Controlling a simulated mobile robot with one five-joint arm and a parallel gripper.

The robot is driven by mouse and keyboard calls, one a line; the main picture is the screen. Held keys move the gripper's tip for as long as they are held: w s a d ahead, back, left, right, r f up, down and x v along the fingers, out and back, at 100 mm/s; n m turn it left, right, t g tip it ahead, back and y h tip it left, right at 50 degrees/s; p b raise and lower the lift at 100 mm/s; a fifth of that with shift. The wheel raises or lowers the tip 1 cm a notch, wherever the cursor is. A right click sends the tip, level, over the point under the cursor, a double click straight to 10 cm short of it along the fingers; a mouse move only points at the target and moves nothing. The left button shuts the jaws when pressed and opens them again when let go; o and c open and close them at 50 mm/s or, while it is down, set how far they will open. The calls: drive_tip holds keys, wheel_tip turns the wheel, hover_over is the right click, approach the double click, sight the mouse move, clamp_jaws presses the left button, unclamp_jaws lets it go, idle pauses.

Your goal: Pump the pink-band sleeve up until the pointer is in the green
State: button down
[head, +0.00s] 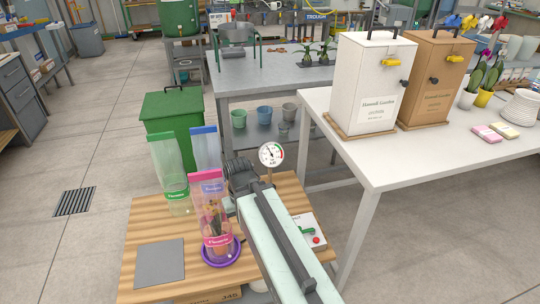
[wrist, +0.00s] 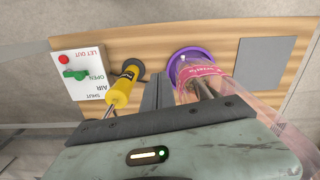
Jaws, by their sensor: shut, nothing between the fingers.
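The pink-band sleeve (head: 210,225), clear with a pink top and band, stands on a purple ring (head: 232,255) on a wooden bench. It also shows at the right of the wrist view (wrist: 212,84), partly hidden by my gripper body. A round gauge (head: 271,155) stands behind my arm; its dark pointer seems to lean up-left, away from the green and red marks on the right. A white panel (wrist: 82,58) has a green lever (wrist: 76,74), apparently turned toward OPEN, and a red button (wrist: 64,59). My gripper (wrist: 158,82) is shut and empty, between the sleeve and a yellow-and-black tool-like part (wrist: 122,87).
Green-band (head: 170,175) and blue-band (head: 205,148) sleeves stand behind the pink one. A grey plate (head: 160,263) lies at the bench's front left. A white table (head: 400,165) with boxes stands to the right. A green bin (head: 173,115) is behind; open floor lies left.

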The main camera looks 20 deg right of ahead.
wheel_tip(320, 180, up, 9)
drive_tip(key=p, duration=0.8)
drive_tip(key=shift+r, duration=0.2)
wheel_tip(320, 180, up, 5)
drive_tip(key=p, duration=0.5)
drive_tip(key=shift+r+p, duration=1.75)
drive_tip(key=shift+p, duration=0.25)
drive_tip(key=shift+a, duration=0.15)
